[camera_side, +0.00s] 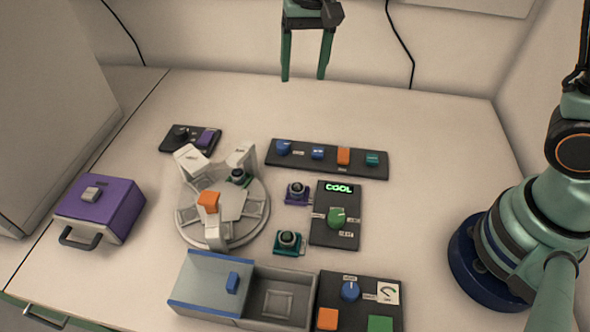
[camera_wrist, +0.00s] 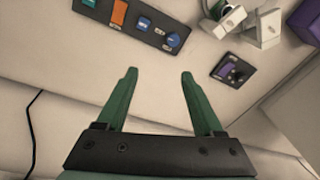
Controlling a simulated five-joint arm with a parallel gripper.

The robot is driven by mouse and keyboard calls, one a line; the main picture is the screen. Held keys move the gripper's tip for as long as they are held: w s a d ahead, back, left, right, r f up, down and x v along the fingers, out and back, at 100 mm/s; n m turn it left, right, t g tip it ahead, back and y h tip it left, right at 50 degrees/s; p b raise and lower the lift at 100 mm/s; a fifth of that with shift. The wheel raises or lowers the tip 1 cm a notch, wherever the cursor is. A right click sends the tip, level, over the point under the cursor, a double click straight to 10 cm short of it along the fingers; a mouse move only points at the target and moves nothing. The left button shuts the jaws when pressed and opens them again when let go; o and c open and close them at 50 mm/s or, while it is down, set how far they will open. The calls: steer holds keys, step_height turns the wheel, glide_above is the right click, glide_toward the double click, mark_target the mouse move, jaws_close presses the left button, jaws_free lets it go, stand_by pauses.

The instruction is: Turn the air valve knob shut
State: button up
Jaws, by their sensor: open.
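My gripper (camera_side: 303,79) is open and empty, high at the back wall, well above and behind the panels. Its two green fingers also show spread in the wrist view (camera_wrist: 158,75). Several knobs are in view, and labels are too small to tell which is the air valve. A blue knob (camera_side: 284,146) is at the left end of the long dark panel; it also shows in the wrist view (camera_wrist: 173,41). A dark knob (camera_side: 181,132) sits on a small panel beside a purple switch (camera_side: 208,138). A green knob (camera_side: 337,217) is on the "COOL" panel. A blue knob (camera_side: 350,290) is on the front panel.
A round grey stage (camera_side: 183,222) with upright parts stands mid-table. A purple box (camera_side: 118,203) with a handle is at left, a grey-blue drawer box (camera_side: 200,290) in front. Two small dark-topped pieces (camera_side: 297,192) (camera_side: 288,240) stand between. The table's back strip is clear.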

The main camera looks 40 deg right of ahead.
steer(key=m+g, duration=0.1)
glide_above(283, 143)
step_height(283, 143, down, 4)
steer(key=f, duration=0.1)
step_height(283, 143, down, 12)
steer(key=shift+f, duration=0.1)
jaws_close()
